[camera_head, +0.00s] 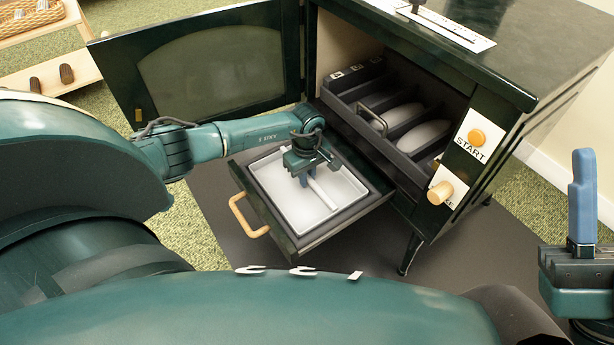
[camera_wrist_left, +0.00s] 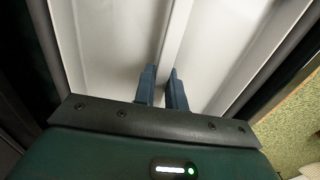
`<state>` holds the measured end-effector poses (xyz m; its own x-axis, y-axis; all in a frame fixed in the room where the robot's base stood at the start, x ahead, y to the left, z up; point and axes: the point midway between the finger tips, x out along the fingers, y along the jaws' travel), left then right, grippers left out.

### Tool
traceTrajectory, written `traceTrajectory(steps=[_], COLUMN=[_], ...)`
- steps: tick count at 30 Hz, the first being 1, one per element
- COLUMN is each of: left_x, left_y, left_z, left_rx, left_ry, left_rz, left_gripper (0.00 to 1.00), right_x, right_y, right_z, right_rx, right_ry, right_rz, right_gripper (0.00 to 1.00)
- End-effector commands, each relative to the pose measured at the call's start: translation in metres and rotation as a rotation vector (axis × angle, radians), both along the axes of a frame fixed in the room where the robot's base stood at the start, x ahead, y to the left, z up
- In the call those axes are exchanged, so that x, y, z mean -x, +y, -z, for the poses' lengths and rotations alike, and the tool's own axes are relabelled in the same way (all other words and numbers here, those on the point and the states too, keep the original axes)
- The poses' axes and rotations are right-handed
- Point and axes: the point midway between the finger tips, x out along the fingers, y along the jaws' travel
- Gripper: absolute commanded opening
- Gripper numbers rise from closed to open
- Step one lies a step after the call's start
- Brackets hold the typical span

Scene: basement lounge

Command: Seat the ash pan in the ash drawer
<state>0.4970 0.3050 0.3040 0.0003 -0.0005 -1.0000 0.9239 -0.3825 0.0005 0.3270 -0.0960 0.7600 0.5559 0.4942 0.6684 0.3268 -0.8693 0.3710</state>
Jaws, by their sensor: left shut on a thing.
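The ash pan (camera_head: 337,187) is a shallow, pale rectangular tray with a raised rib across its middle. It lies within the rim of the pulled-out dark ash drawer (camera_head: 309,239), below the stove's opening. I cannot tell whether it sits fully flat on the drawer floor. My left gripper (camera_head: 304,180) points down over the pan and is shut on its middle rib. In the left wrist view, the blue fingers (camera_wrist_left: 164,90) straddle the rib of the pan (camera_wrist_left: 95,50). My right gripper (camera_head: 582,195) stands at the right edge, fingers up, seen side-on, away from the drawer.
The drawer has a wooden handle (camera_head: 246,216) at its front. The stove door (camera_head: 205,75) hangs open behind my left arm. A dark rack (camera_head: 372,140) with pale pieces fills the stove opening.

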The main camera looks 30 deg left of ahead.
Motion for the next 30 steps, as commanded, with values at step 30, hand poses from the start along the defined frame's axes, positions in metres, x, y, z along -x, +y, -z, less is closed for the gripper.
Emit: traceTrajectory(steps=[30], left_x=[-0.001], left_y=[0.001], left_z=[-0.056], left_rx=[-0.001], left_ry=[-0.003], left_rz=[0.001], left_gripper=[0.34], right_x=[-0.008], right_y=[0.003], right_z=[0.024], right_rx=[-0.027], right_ry=[0.257], right_rz=[0.003], right_gripper=[0.36])
